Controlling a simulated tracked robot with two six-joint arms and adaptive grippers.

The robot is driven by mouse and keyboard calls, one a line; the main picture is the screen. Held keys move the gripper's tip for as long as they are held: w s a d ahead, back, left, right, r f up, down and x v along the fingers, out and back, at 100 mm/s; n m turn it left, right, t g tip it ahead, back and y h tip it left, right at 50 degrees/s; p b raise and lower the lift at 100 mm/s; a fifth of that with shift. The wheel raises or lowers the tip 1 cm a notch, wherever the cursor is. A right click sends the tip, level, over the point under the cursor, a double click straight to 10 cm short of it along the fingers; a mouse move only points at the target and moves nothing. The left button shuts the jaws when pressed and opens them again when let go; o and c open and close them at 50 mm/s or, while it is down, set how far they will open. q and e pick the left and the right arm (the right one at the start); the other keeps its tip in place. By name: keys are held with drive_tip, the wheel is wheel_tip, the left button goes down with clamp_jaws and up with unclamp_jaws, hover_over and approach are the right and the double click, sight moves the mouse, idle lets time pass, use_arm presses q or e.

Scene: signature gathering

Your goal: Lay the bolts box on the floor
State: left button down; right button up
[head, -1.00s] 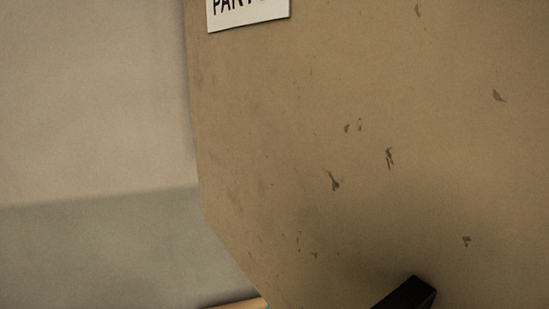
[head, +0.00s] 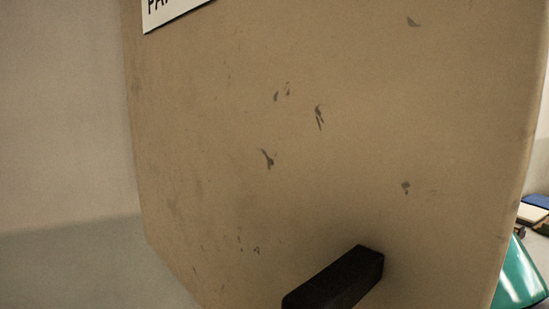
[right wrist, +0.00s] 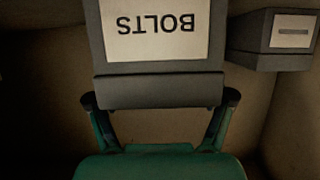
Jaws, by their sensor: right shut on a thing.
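The bolts box (right wrist: 160,88) is a grey box with a white label reading BOLTS, upside down in the right wrist view. My right gripper (right wrist: 160,99) is shut on it, with one dark-tipped finger at each side of its near end. The box's far part runs out of the top of that view. In the head view a large tan panel hides most of the scene. The bolts box and the floor cannot be made out there. My left gripper is in neither view.
The scuffed tan panel (head: 330,170) has a partly cut-off white sign (head: 176,10) and a black handle (head: 335,282). Another grey labelled box (right wrist: 274,40) stands near the held one in the right wrist view, close to tan walls. A blue item (head: 537,201) shows beyond the panel's right edge.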

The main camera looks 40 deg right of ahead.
drive_tip(key=o, duration=1.3)
drive_tip(key=shift+o, duration=0.2)
drive_tip(key=shift+s+r, duration=0.1)
drive_tip(key=b+v, duration=0.1)
drive_tip(key=v, duration=1)
drive_tip(key=shift+s+a+r, duration=0.15)
drive_tip(key=shift+s+r, duration=0.05)
drive_tip(key=shift+s, duration=0.15)
